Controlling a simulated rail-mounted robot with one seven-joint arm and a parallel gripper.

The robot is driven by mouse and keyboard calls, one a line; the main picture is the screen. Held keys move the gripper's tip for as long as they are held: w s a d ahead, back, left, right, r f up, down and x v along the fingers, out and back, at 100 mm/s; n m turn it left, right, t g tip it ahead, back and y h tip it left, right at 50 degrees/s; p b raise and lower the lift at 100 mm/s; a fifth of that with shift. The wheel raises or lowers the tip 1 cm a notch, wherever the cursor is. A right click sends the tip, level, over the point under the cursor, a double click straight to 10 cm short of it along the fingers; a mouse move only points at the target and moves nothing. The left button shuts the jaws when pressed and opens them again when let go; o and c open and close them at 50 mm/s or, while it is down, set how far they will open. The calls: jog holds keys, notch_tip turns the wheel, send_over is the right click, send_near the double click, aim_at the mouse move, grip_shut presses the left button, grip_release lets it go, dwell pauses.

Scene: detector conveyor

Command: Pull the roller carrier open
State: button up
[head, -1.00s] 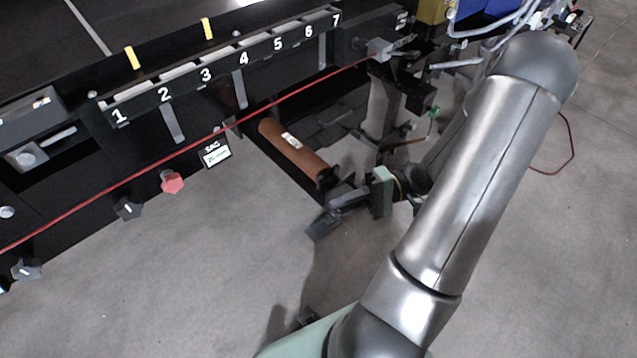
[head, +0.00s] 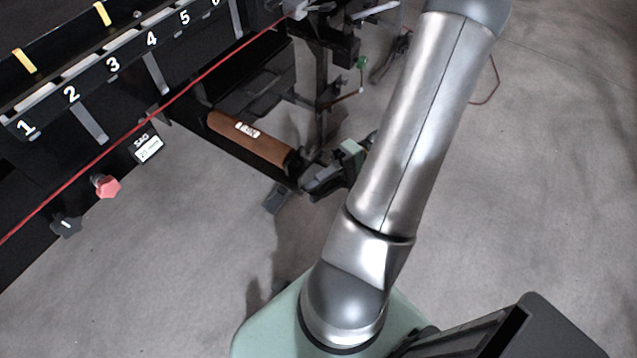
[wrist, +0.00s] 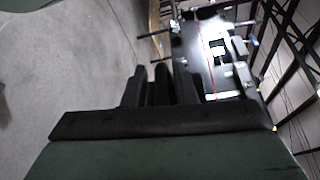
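The roller carrier (head: 240,161) is a dark frame sticking out from under the black machine, with a brown roller (head: 270,147) bearing a white label lying along it. My gripper (head: 312,182) is at the carrier's outer end, beside the roller's near end. In the wrist view my gripper's dark fingers (wrist: 160,85) stand close together, with a narrow dark shape between them. The parts are all dark, so I cannot tell whether they grip the carrier's handle. The contact point is not clear in the head view.
The machine's numbered rail (head: 95,75) and a red cord (head: 115,147) run above the carrier. A red knob (head: 106,187) and a black knob (head: 67,224) hang at the left. Metal brackets (head: 330,40) stand behind. The grey floor (head: 160,270) in front is clear.

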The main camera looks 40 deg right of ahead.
jog(key=shift+o, duration=0.3)
jog(key=shift+w+d, duration=0.1)
jog(key=s+d+r+b, duration=0.1)
jog(key=s+d+b, duration=0.1)
jog(key=d, duration=1.5)
jog(key=shift+r+b, duration=0.25)
jog(key=shift+b, duration=0.2)
